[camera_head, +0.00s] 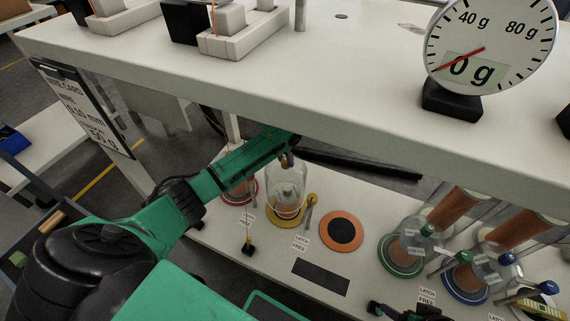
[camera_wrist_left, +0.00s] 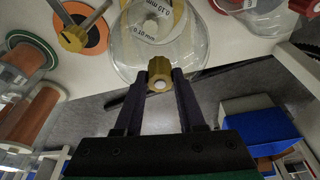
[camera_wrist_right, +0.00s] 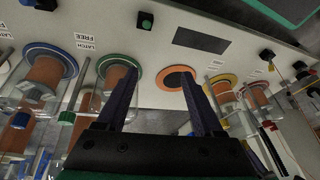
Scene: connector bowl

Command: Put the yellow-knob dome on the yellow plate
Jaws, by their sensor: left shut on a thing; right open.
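The clear yellow-knob dome (camera_head: 287,181) stands upright over the yellow plate (camera_head: 284,222), around a spool with a 0.10 mm label. I cannot tell whether its rim touches the plate. My left gripper (camera_head: 288,157) is above the dome, shut on its yellow knob (camera_wrist_left: 159,79). In the left wrist view the dome (camera_wrist_left: 128,52) extends beyond the fingertips (camera_wrist_left: 160,84). My right gripper (camera_wrist_right: 155,82) is open and empty, its fingers pointing toward the plates; only a little of it shows at the head view's bottom edge.
An orange plate (camera_head: 323,236) with a dark centre lies right of the yellow one. A yellow-topped latch post (camera_head: 310,202) stands close to the dome. Green (camera_head: 390,262) and blue (camera_head: 460,288) plates hold domed spools at right.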

